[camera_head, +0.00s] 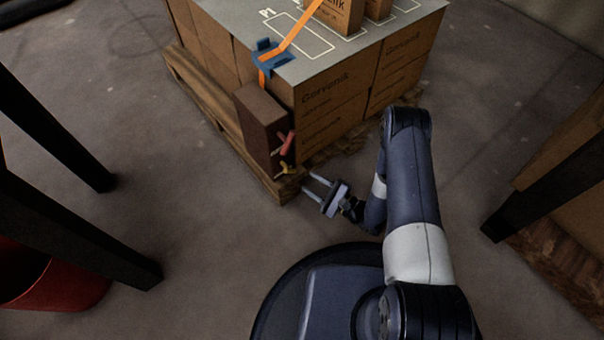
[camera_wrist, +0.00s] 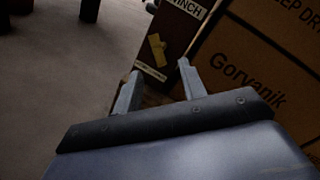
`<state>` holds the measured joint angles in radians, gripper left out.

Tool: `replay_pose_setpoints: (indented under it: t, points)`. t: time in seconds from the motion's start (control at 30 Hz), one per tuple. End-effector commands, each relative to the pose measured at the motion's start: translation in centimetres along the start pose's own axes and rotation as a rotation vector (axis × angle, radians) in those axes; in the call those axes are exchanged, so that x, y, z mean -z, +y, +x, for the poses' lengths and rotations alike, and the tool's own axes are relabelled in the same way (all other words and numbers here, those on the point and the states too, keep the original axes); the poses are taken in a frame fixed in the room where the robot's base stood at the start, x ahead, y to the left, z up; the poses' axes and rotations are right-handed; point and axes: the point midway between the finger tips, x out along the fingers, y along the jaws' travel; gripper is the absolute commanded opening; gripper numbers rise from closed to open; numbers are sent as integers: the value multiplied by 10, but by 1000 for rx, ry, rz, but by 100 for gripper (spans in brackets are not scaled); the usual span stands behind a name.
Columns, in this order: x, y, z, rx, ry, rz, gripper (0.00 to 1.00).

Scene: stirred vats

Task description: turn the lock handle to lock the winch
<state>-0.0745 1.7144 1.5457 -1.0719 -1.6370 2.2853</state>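The winch is a dark brown box (camera_head: 260,122) on the near corner of the loaded pallet; its labelled face also shows in the wrist view (camera_wrist: 178,30). A red handle (camera_head: 287,142) is on its side, with a small yellow handle (camera_head: 286,169) below. In the wrist view the yellow handle (camera_wrist: 158,49) sits tilted on the face, above a white label too small to read. I cannot read which one is the lock handle. My gripper (camera_head: 308,183) is open and empty, low and just right of the yellow handle, apart from it. Its fingers also show in the wrist view (camera_wrist: 160,68).
Cartons (camera_head: 335,110) stand on the wooden pallet (camera_head: 225,135) under a grey sheet (camera_head: 250,22). An orange strap (camera_head: 298,30) runs over a blue corner piece (camera_head: 269,58). Dark posts stand left and right, with a red vat (camera_head: 65,290) at lower left. Floor between is clear.

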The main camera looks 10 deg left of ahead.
Motion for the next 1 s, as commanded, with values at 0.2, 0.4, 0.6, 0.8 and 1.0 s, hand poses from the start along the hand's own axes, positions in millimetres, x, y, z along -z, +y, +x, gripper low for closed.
replay_pose_setpoints:
  t: [0.2,0.4,0.6,0.8,1.0]
  points:
    - [0,0,-17,1,1,2,40]
    - [0,1,-19,-1,-1,0,40]
    - [0,1,-18,-1,0,0,40]
    - [1,2,-5,-3,-3,-2,40]
    - [1,3,26,-5,-5,-3,40]
